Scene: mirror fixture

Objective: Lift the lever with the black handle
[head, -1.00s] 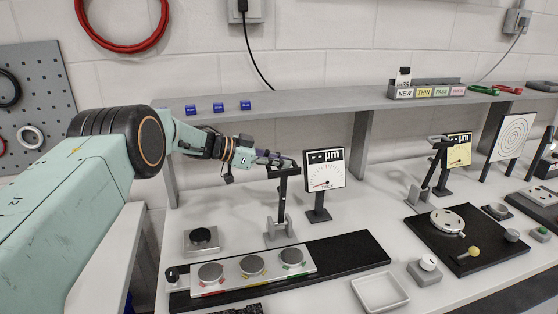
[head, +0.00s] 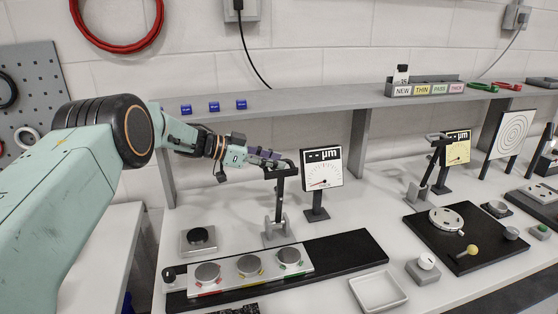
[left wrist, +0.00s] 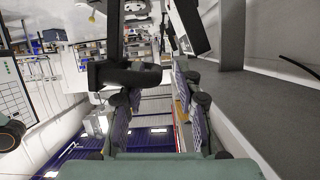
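A dark lever arm with a black handle (head: 281,173) tops a thin post on a grey stand (head: 277,232), in front of a white µm dial gauge (head: 321,168). My left gripper (head: 274,159) is at the top of this stand, close to the black handle. In the left wrist view the two fingers (left wrist: 154,100) are spread apart, and the black bar (left wrist: 125,76) lies across, near the fingertips. No grip on it shows; whether a finger touches it I cannot tell. My right gripper is not in view.
A black base with a silver plate and several round pucks (head: 249,265) lies in front of the stand. A white tray (head: 378,292) is to its right. A similar stand with a yellow gauge (head: 456,148) is farther right. A grey shelf (head: 320,105) runs behind.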

